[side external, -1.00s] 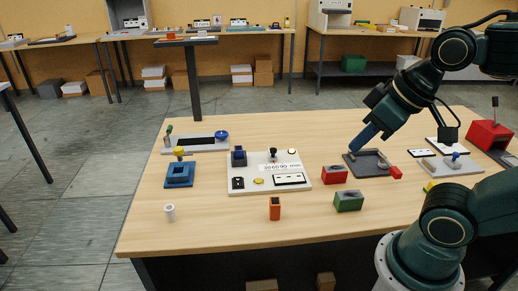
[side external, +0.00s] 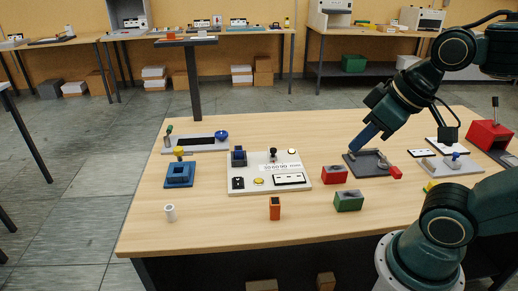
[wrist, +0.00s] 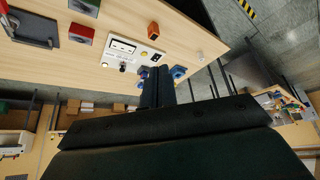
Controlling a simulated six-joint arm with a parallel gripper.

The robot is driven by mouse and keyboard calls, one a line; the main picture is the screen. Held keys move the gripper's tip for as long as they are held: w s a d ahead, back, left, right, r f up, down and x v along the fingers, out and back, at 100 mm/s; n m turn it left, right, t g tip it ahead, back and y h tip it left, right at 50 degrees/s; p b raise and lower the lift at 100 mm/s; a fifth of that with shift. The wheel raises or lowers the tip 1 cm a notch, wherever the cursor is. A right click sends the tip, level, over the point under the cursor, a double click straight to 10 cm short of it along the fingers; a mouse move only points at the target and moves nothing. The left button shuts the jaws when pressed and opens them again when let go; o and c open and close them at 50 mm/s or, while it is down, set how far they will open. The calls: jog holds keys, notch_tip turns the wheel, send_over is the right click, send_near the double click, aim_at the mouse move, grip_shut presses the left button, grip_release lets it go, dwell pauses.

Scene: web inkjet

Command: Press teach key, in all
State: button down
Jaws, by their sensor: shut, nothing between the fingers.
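A white control panel (side external: 268,178) lies on the table, with a dark blue block, a black knob, yellow round buttons, a black switch and a label strip. It also shows in the wrist view (wrist: 117,64). Its key lettering is too small to read, so I cannot tell which part is the teach key. My gripper (side external: 354,149) is shut and empty, pointing down-left at the back left edge of a dark grey fixture (side external: 378,171). It is right of the panel and apart from it; touching the fixture cannot be told. In the wrist view my dark fingers (wrist: 157,88) lie together.
An orange block (side external: 275,208), a white cup (side external: 170,212) and a blue square fixture (side external: 180,175) stand around the panel. The front table strip is mostly clear.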

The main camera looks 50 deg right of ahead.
dwell(0.3)
jog(key=m+t+h, duration=0.1)
jog(key=m+t, duration=0.2)
jog(key=m, duration=0.8)
send_over(261, 182)
notch_tip(261, 182, down, 21)
jog(key=shift+f, duration=0.1)
jog(key=shift+f, duration=4.3)
